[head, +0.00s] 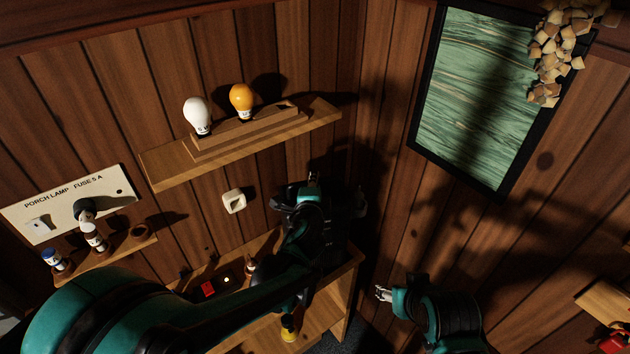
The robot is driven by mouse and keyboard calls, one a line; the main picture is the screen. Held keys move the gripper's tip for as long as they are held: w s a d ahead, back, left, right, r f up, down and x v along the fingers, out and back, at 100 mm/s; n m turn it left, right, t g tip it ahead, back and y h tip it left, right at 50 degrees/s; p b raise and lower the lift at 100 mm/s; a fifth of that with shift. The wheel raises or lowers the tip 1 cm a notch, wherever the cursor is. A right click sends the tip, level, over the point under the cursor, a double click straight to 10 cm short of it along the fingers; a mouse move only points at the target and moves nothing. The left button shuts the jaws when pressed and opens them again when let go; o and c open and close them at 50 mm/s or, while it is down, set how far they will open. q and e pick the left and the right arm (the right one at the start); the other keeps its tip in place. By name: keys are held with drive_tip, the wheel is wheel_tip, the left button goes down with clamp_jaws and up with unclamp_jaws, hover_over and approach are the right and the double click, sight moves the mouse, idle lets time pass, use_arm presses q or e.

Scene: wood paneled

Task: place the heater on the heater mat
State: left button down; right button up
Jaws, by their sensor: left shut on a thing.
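My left gripper (312,186) is at the far end of my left arm, over the back right of the wooden bench (343,283). It is shut on a dark, boxy thing (340,222), which looks like the heater. Shadow and my arm hide much of it, and I cannot tell whether it touches the bench. I cannot make out the heater mat. My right gripper (383,293) is right of the bench, apart from it, with its pale fingertips pointing left. It is too small to tell whether it is open.
A wall shelf (165,170) holds a white bulb (197,115) and an orange bulb (241,100). A fuse panel (60,209) and small fuse shelf (120,254) are at left. A red button (207,289) and a yellow object (289,331) are by my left arm. A framed green panel (480,90) hangs right.

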use_arm(q)
drive_tip(key=shift+f, duration=0.15)
drive_tip(key=c, duration=1.5)
unclamp_jaws()
drive_tip(key=shift+s, duration=0.1)
drive_tip(key=shift+o, duration=0.2)
drive_tip(key=v, duration=1.2)
